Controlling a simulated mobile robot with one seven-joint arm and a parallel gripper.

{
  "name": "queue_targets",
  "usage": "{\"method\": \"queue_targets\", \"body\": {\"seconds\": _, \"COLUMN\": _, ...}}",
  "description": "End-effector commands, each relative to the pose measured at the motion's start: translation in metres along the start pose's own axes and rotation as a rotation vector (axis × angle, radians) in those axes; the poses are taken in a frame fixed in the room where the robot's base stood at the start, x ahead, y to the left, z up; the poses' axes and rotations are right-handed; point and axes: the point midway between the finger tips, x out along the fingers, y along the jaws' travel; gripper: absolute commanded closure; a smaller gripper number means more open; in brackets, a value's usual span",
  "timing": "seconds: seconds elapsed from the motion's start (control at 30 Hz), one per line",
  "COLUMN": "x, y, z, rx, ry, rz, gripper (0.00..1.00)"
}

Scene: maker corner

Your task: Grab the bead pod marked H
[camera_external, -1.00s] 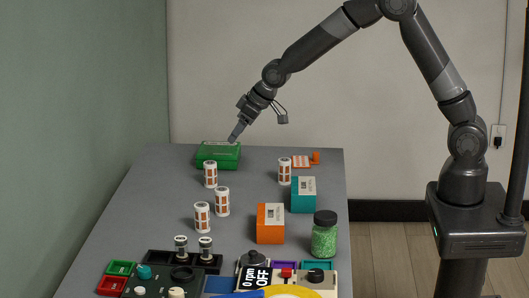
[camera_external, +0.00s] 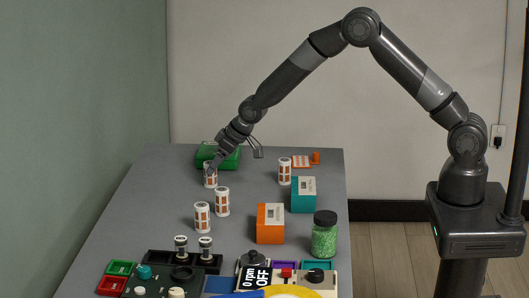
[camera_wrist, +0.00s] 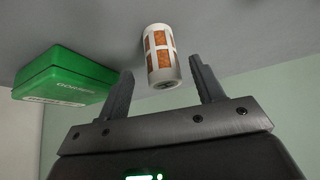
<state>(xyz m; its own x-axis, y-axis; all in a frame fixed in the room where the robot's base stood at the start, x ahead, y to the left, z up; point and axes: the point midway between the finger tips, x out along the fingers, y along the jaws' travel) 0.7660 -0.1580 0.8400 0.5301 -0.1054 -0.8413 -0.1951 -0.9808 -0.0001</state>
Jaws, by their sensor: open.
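Several white bead pods with orange-brown windows stand on the table. One pod (camera_external: 210,176) is at the far left, in front of the green box; others are the pod (camera_external: 222,202), the pod (camera_external: 202,217) and the pod (camera_external: 284,171). I cannot read an H on any of them. My gripper (camera_external: 216,163) is open at the far-left pod. In the wrist view this pod (camera_wrist: 160,58) appears ahead of and between the two spread fingers (camera_wrist: 162,85), not gripped. Whether a finger touches it I cannot tell.
A green box (camera_wrist: 65,78) lies close to the left finger; it also shows in the external view (camera_external: 232,160). A teal box (camera_external: 303,196), an orange box (camera_external: 270,224) and a green-filled jar (camera_external: 324,238) stand to the right. Trays and switch panels crowd the front.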

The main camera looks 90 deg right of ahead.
Motion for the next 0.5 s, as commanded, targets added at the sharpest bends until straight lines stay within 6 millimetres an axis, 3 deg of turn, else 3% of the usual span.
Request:
{"method": "queue_targets", "body": {"seconds": 0.23, "x": 0.033, "y": -0.002, "z": -0.001, "rx": 0.000, "ry": -0.001, "rz": 0.000, "gripper": 0.39}}
{"method": "queue_targets", "body": {"seconds": 0.5, "x": 0.043, "y": -0.002, "z": -0.001, "rx": 0.000, "ry": 0.000, "rz": 0.000, "gripper": 0.39}}
